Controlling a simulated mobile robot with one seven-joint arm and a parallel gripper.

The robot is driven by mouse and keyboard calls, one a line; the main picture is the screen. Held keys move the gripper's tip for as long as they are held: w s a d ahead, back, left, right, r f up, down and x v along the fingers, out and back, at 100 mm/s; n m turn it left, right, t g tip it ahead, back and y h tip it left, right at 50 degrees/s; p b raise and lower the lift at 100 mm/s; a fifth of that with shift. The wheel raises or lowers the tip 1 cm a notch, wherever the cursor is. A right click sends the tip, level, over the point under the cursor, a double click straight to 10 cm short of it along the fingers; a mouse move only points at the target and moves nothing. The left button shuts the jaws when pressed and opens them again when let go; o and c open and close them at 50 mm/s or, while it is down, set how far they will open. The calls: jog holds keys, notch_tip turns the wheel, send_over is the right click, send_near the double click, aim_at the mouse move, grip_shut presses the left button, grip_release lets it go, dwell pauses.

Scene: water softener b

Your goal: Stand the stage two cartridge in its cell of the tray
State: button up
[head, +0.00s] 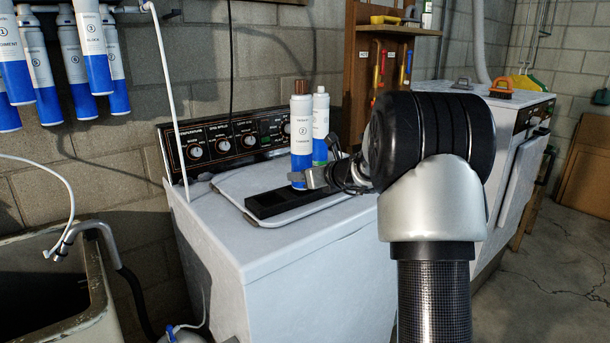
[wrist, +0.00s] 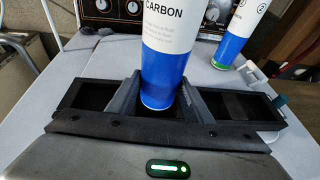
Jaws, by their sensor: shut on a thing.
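The stage two cartridge (head: 301,135) is a white cylinder with a brown cap, a circled 2 and a blue lower part. It also shows in the wrist view (wrist: 168,45), reading CARBON. My gripper (head: 308,181) is shut on its blue lower end, one finger on each side, as the wrist view shows (wrist: 159,96). The cartridge looks upright over the middle of the black tray (head: 255,208). The tray's left and right cells look empty in the wrist view (wrist: 69,95). The cartridge's round base shows, but I cannot tell whether it touches the tray.
A similar white and blue cartridge (head: 320,122) with a white cap and green base ring stands behind the tray. The control panel (head: 225,140) is at the back of the white machine (head: 290,255). Several cartridges hang on the wall (head: 88,55). A sink (head: 60,300) is at left.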

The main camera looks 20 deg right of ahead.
jog(key=shift+f+b, duration=1.05)
jog(key=shift+f, duration=0.1)
jog(key=o, duration=1.1)
jog(key=shift+o, duration=0.5)
jog(key=shift+f, duration=0.1)
jog(key=shift+c, duration=0.3)
jog(key=s, duration=0.3)
jog(key=s+d+b, duration=0.1)
jog(key=s, duration=0.2)
jog(key=s+d, duration=0.1)
jog(key=s, duration=0.1)
jog(key=shift+s+d, duration=0.1)
jog(key=shift+s, duration=0.3)
